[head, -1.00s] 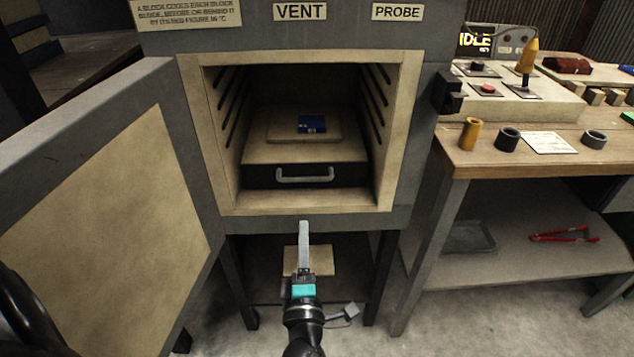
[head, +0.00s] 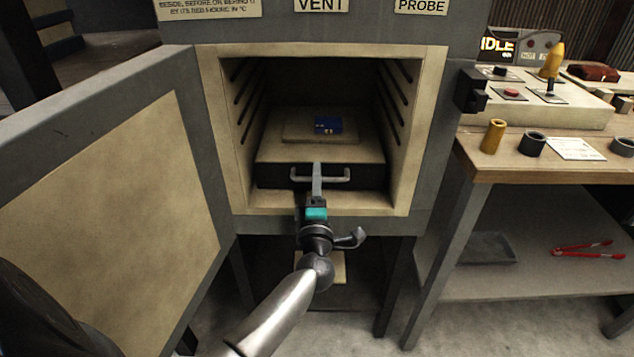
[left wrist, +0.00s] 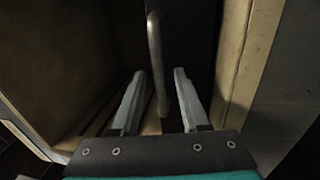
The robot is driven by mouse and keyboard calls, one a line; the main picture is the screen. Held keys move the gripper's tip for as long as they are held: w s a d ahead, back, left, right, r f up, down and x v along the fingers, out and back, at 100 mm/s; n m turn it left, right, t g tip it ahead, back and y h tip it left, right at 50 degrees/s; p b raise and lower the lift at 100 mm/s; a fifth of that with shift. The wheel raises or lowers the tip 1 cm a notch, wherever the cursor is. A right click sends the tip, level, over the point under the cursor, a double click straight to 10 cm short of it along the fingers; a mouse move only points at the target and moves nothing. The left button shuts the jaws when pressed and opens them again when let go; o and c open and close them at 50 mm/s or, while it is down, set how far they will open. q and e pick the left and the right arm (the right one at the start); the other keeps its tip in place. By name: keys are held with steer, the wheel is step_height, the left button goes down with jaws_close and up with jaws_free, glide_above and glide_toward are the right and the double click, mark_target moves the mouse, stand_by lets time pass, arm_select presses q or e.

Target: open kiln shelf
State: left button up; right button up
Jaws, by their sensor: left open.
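The kiln shelf (head: 275,150) sits inside the open kiln chamber, with a dark front and a grey bar handle (head: 335,175). A blue block (head: 328,124) lies on a pale slab (head: 296,127) on top of the shelf. My left gripper (head: 317,168) reaches in at the kiln mouth, its fingertips at the middle of the handle in the head view. In the left wrist view the two fingers (left wrist: 160,98) stand apart and the handle (left wrist: 156,60) runs between them. I cannot tell whether they touch it. My right gripper is out of view.
The kiln door (head: 110,205) stands swung open at the left. A workbench (head: 530,168) with a control box, yellow and dark cylinders and a paper is at the right. Red tongs (head: 585,248) lie on its lower shelf.

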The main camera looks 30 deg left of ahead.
arm_select(q)
steer(key=shift+w+a, duration=0.1)
steer(key=shift+w, duration=0.1)
jaws_close()
stand_by(0.3)
stand_by(1.1)
